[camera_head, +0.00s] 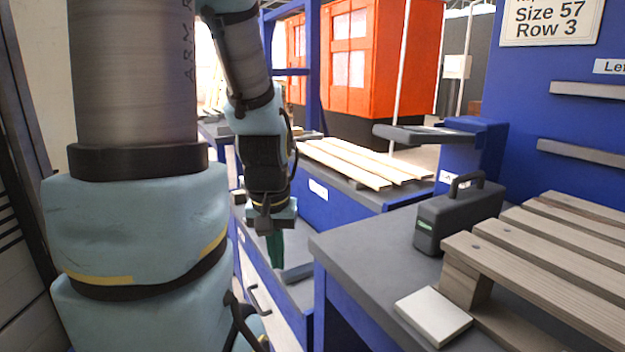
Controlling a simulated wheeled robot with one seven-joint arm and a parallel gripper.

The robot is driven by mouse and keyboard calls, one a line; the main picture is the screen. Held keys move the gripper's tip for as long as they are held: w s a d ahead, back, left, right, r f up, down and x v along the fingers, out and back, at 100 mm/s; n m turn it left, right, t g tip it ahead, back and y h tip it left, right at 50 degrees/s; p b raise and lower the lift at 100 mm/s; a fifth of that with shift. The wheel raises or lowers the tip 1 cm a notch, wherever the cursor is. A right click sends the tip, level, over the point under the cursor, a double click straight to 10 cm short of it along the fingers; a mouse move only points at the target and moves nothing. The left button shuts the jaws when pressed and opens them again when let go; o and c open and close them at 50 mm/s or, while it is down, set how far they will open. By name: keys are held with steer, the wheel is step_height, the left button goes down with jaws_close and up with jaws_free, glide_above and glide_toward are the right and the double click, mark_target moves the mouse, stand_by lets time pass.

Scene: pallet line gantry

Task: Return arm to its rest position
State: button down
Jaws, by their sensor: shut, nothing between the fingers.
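My arm comes down from the top of the head view, left of the middle. My gripper (274,250) hangs at its lower end and points down. The gripper shows small, with its dark green fingers close together and nothing seen between them. It is over the gap and low blue structure left of the grey-topped workbench (355,248), apart from the bench top. Fine detail of the fingertips is too small to tell.
On the workbench are a dark case (458,212) with a handle, a wooden pallet (545,262) and a white block (432,316). Behind lie wooden slats (365,165) on a blue-sided bench. A blue panel (555,105) with grey ledges stands at right. An orange cabinet (385,60) stands farther back.

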step_height(320, 180, up, 12)
steer(key=p, duration=1.2)
steer(key=shift+s+a, duration=0.15)
